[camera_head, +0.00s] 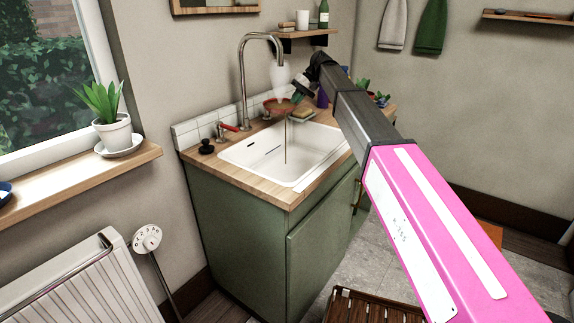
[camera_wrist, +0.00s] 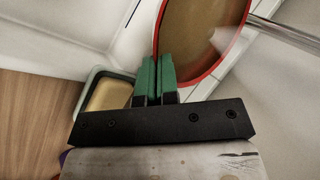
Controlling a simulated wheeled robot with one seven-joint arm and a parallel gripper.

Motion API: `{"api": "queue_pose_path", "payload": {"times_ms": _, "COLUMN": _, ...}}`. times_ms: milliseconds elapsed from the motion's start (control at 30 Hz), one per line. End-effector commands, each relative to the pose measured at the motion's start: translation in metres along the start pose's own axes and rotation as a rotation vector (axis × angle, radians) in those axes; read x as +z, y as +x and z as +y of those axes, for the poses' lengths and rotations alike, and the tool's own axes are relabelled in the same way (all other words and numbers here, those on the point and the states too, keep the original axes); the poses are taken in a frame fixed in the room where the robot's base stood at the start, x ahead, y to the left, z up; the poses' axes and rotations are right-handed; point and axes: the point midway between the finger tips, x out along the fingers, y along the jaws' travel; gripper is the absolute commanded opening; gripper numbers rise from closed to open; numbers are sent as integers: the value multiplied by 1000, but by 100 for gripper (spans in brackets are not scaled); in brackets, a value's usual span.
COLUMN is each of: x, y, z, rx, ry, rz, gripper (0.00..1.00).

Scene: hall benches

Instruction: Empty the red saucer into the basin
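The red saucer (camera_head: 277,105) is held up over the back of the white basin (camera_head: 262,158), below the tap's spout. A thin brown stream (camera_head: 286,145) falls from it into the basin. In the wrist view the red saucer (camera_wrist: 238,48) shows its red rim and a brown inside. My gripper (camera_head: 297,92) is at the saucer's right side. In the wrist view its green fingers (camera_wrist: 155,75) are close together at the saucer's rim and grip it. How much is left in the saucer is not clear.
The curved tap (camera_head: 246,75) stands close behind the saucer. A dish with a yellowish sponge (camera_head: 302,113) sits at the basin's back right. A red-handled fitting (camera_head: 228,127) and a black knob (camera_head: 206,147) stand on the wooden counter at left. Pale haze rises above the saucer.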

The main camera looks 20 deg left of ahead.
Motion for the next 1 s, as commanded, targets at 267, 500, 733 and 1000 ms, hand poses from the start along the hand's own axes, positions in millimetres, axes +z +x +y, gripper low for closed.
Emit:
{"api": "queue_pose_path", "payload": {"times_ms": 267, "x": 6, "y": 0, "z": 0, "rx": -1, "ry": -3, "rz": 4, "gripper": 0}}
{"api": "queue_pose_path", "payload": {"times_ms": 500, "x": 10, "y": 0, "z": 0, "rx": -1, "ry": -5, "rz": 7, "gripper": 0}}
{"api": "queue_pose_path", "payload": {"times_ms": 733, "x": 15, "y": 0, "z": 0, "rx": -1, "ry": -7, "rz": 10, "gripper": 0}}
{"api": "queue_pose_path", "payload": {"times_ms": 1000, "x": 20, "y": 0, "z": 0, "rx": -1, "ry": -9, "rz": 14, "gripper": 0}}
